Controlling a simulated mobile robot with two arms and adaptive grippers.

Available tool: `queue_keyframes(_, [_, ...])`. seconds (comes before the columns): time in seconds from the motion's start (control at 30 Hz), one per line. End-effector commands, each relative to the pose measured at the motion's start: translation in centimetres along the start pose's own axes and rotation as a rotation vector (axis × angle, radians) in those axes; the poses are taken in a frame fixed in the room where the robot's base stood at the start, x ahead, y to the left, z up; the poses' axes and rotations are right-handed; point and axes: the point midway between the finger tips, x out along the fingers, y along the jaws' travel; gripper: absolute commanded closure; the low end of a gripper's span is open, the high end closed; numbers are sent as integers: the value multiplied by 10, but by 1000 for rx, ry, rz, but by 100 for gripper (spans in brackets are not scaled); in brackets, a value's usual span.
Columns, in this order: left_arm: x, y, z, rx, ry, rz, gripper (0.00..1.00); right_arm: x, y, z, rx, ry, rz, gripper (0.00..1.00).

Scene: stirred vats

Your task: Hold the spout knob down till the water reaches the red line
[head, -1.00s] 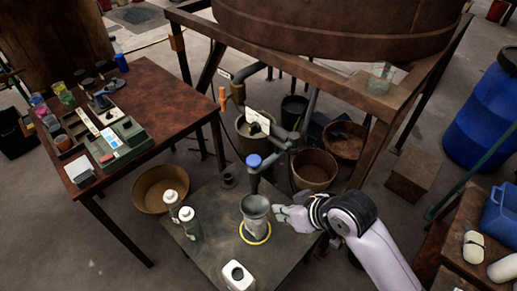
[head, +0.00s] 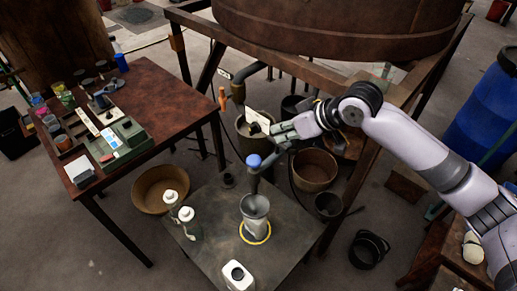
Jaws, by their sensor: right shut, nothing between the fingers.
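The spout knob (head: 254,160) is a blue cap on a dark pipe above the low grey table. A grey, wide-mouthed vessel (head: 256,207) stands under the spout, inside a yellow ring (head: 256,240) on the table. No red line and no water level can be made out at this size. My right gripper (head: 274,130) is shut and empty. In the picture it is above and to the right of the blue knob, apart from it, by the white sign (head: 258,120). My left gripper is not in view.
Two white-capped bottles (head: 187,215) and a white canister (head: 237,275) stand on the low table (head: 290,255). A brown wooden table (head: 165,105) with small jars and boxes is at left. The big vat (head: 340,25) on its frame is overhead; buckets (head: 315,167) stand behind the spout.

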Motion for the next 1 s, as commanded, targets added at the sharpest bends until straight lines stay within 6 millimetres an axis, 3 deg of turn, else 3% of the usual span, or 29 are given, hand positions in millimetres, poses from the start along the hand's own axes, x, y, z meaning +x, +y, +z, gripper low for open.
queue_keyframes(0.37, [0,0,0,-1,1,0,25,-1,2,-2,3,0,1,100])
queue_keyframes(0.53, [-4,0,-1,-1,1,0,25,9,2,-2,4,-1,0,100])
queue_keyframes(1.0, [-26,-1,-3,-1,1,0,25,100,1,-3,4,-2,0,100])
